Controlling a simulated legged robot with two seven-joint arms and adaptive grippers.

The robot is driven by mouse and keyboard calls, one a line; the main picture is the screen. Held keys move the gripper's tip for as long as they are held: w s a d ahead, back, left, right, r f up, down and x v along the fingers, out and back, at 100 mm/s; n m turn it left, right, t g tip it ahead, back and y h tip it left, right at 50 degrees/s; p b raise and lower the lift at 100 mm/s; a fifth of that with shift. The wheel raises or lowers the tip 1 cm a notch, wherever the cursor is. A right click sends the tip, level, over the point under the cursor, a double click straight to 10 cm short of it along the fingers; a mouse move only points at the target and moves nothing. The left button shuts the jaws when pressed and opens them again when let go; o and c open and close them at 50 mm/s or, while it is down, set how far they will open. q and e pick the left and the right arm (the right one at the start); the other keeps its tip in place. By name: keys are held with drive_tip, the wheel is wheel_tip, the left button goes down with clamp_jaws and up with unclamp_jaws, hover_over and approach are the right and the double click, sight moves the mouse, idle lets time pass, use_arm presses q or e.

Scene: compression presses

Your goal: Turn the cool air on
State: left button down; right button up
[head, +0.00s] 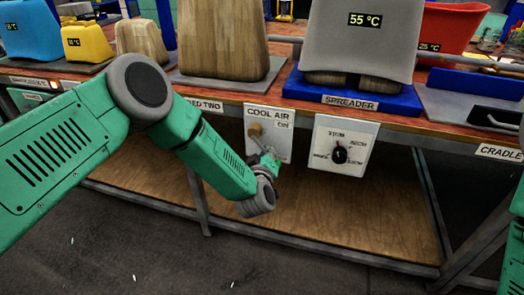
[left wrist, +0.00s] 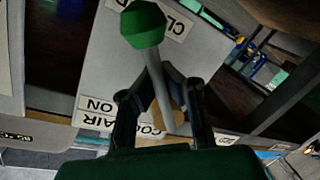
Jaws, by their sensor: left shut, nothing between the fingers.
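The white COOL AIR panel (head: 281,143) hangs under the table's front edge, with an ON label at its upper right. A brass-coloured valve base (head: 254,130) is on it. In the left wrist view the panel's lettering is upside down. There a grey lever (left wrist: 153,75) with a green knob (left wrist: 143,24) runs up from the brass base. My left gripper (left wrist: 165,72) is shut and empty, its fingertips right by the lever shaft; whether they touch it I cannot tell. In the head view my left forearm hides part of the panel. My right gripper is out of view.
A white dial panel (head: 345,145) hangs just right of the COOL AIR panel. Above, the table holds a blue SPREADER base (head: 352,96) under a grey press reading 55 °C. A wooden lower shelf (head: 330,218) and metal legs are below.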

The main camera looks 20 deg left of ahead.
use_arm(q)
drive_tip(key=n, duration=0.1)
drive_tip(key=d+r+n, duration=0.1)
drive_tip(key=n+h+p, duration=0.1)
drive_tip(key=shift+s+d+r+n+g, duration=0.2)
drive_tip(key=shift+s+d+n+g, duration=0.1)
drive_tip(key=shift+d+n, duration=0.1)
drive_tip(key=shift+d+r+n+h, duration=0.25)
drive_tip(key=shift+r+n+h, duration=0.3)
drive_tip(key=shift+n, duration=0.55)
drive_tip(key=shift+d+r+n+h, duration=0.1)
drive_tip(key=shift+r+n+h, duration=0.15)
drive_tip(key=shift+r+n, duration=0.65)
drive_tip(key=shift+f, duration=0.1)
drive_tip(key=shift+n, duration=0.3)
drive_tip(key=c, duration=1.6)
unclamp_jaws()
drive_tip(key=shift+s+r, duration=0.1)
drive_tip(key=shift+r, duration=0.2)
